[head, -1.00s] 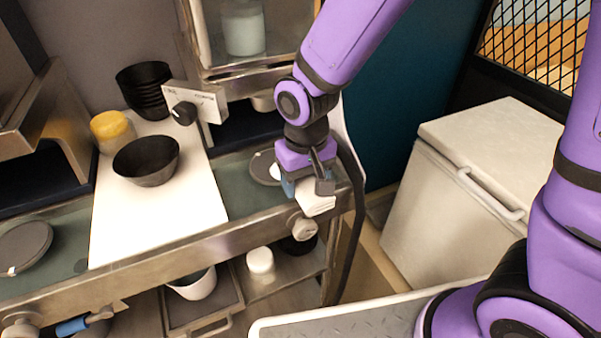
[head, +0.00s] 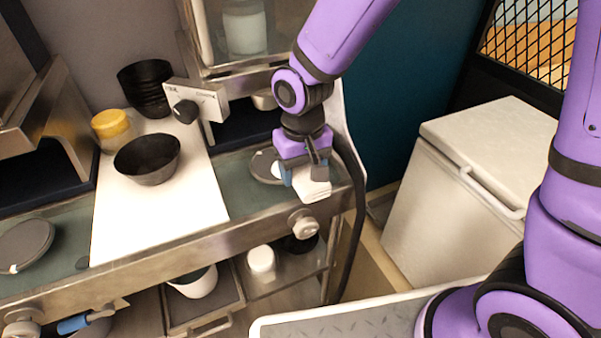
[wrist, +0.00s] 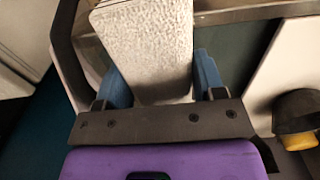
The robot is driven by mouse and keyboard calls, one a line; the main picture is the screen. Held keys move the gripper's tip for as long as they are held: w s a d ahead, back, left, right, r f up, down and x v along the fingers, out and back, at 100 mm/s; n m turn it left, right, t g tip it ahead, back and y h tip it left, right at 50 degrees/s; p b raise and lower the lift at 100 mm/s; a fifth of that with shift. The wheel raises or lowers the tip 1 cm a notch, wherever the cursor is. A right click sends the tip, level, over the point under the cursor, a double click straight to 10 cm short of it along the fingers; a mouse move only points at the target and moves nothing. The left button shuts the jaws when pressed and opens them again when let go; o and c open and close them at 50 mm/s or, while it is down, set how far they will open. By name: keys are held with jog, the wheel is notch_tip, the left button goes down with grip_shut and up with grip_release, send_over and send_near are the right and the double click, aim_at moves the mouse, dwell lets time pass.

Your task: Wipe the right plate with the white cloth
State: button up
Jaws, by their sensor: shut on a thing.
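My gripper (head: 308,184) is at the right end of the counter, pointing down, shut on the white cloth (head: 315,189). In the wrist view the cloth (wrist: 148,45) is a pale, textured block between the blue fingers (wrist: 160,82). The right plate (head: 265,166) is a dark grey disc with a white mark, just left of and behind my gripper, partly hidden by it. The cloth appears to be by the plate's right side; I cannot tell whether they touch. Another dark plate (head: 25,245) lies at the far left of the counter.
A white board (head: 150,222) holds a black bowl (head: 147,160), a stack of black bowls (head: 146,84) and a yellow-topped jar (head: 112,130). A control box (head: 197,101) stands behind. A metal rail (head: 200,248) with knobs edges the counter. A white chest (head: 455,205) stands right.

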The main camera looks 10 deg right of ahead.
jog(key=shift+w+a+f, duration=0.1)
jog(key=shift+w+a, duration=0.05)
jog(key=shift+w, duration=0.45)
jog(key=shift+w+a+f, duration=0.2)
jog(key=shift+w+f, duration=0.1)
jog(key=shift+w, duration=0.4)
jog(key=shift+w+a+f, duration=0.2)
jog(key=shift+w+f, duration=0.1)
jog(key=shift+w, duration=0.4)
jog(key=shift+w+a+f, duration=0.2)
jog(key=shift+w+f, duration=0.1)
jog(key=shift+w, duration=0.4)
jog(key=shift+f, duration=1.1)
jog(key=shift+f, duration=0.4)
jog(key=shift+w, duration=0.1)
